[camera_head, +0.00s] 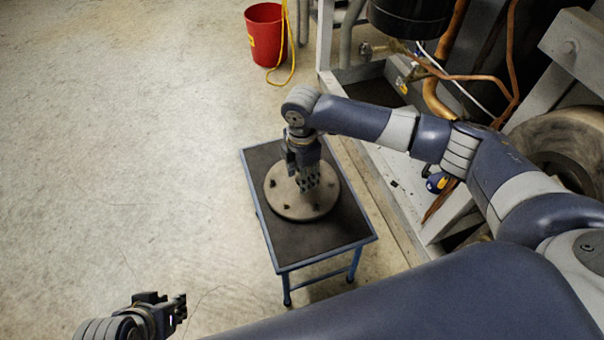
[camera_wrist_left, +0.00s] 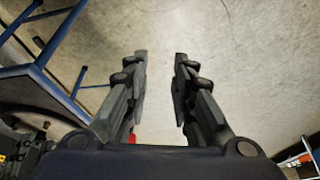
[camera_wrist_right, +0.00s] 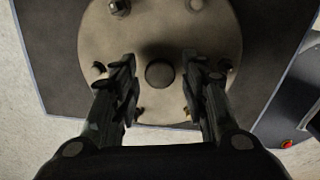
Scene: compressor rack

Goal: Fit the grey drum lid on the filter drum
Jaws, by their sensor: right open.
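The grey drum lid (camera_head: 292,207) is a round plate with a central knob and several bolts around its rim. It lies flat on a small blue-framed table (camera_head: 345,227) with a dark top. My right gripper (camera_head: 309,186) points down over the lid. In the right wrist view its open fingers stand either side of the knob (camera_wrist_right: 160,75), apart from it. My left gripper (camera_head: 180,308) is at the lower left, open and empty over bare floor. I cannot tell for sure which thing is the filter drum; a black cylinder (camera_head: 410,18) shows at the top edge, partly cut off.
A red bucket (camera_head: 264,38) with a yellow cord stands on the floor at the back. The compressor rack with its pale frame (camera_head: 325,40) and copper pipes (camera_head: 511,50) fills the right side. The concrete floor (camera_head: 120,140) on the left is clear.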

